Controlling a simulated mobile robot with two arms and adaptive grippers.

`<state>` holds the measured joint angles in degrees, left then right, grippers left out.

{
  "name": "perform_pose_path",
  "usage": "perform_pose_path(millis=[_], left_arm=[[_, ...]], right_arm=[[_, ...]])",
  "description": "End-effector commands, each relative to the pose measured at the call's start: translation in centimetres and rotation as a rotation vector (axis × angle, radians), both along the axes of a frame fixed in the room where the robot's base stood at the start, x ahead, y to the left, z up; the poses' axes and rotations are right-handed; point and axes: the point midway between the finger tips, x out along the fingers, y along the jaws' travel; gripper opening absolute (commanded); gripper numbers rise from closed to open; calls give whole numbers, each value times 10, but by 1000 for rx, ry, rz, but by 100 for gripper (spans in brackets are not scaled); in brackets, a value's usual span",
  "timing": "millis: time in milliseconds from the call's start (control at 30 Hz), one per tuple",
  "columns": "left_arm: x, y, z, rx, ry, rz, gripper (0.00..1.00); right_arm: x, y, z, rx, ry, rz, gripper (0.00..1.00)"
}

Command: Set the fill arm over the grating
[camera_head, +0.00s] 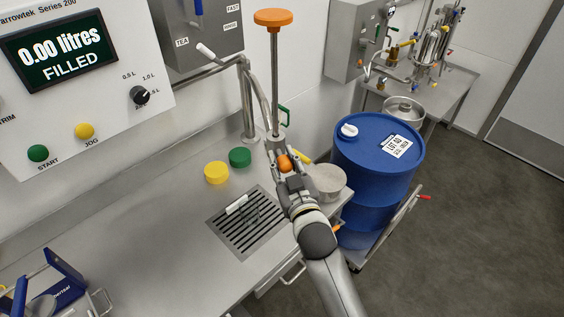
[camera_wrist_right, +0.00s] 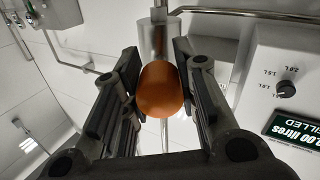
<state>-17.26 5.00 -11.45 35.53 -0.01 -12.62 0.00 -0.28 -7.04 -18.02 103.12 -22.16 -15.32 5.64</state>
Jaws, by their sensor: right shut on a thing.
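The fill arm (camera_head: 262,100) is a bent steel pipe by the back wall. Its lower end meets a steel cylinder (camera_head: 276,142) behind and right of the grating, not above it. My right gripper (camera_head: 284,165) is shut on an orange knob (camera_head: 285,162) just below that cylinder. In the right wrist view the orange knob (camera_wrist_right: 159,90) sits between both fingers, under the steel cylinder (camera_wrist_right: 158,45). The slotted grating (camera_head: 247,236) is set in the steel bench, left of my right forearm. My left gripper is not in view.
A tall rod with an orange disc (camera_head: 273,17) rises beside the pipe. A blue drum (camera_head: 375,165) stands right of the bench.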

Motion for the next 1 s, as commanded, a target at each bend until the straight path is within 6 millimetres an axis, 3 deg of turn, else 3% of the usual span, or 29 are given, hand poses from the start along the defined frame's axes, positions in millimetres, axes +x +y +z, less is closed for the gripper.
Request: perform_pose_path(millis=[67, 100, 267, 667, 1000], left_arm=[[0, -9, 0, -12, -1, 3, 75], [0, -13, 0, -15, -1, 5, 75], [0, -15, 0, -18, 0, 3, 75], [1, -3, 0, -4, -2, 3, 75], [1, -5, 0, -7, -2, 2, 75]], right_arm=[[0, -2, -4, -2, 10, -4, 0], [0, -2, -5, -2, 10, -4, 31], [0, -2, -3, -2, 7, -3, 51], [-4, -2, -2, -1, 4, -2, 51], [-53, -13, -3, -1, 6, -2, 51]])
